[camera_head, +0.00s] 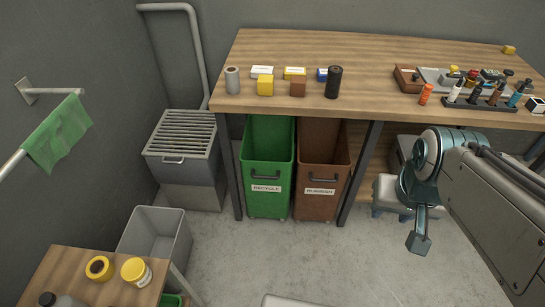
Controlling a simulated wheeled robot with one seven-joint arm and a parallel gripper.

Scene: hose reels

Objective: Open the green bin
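The green bin (267,190) stands on the floor under the workbench, with a white RECYCLE label and a dark handle on its front. Its top shows no lid from here, and I see into its upper inside; the workbench hides its back part. A brown bin (317,205) with a handle and a label stands close on its right. My gripper (418,243) hangs at the right of the view, well apart from the green bin and touching nothing that I can see. Its fingers are too small and dark to tell open from shut.
The wooden workbench (400,50) carries cans, boxes and tools. Its dark legs flank the bins. A grey slatted unit (182,150) stands left of the green bin, with a grey open tub (155,238) nearer. The concrete floor (290,260) before the bins is clear.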

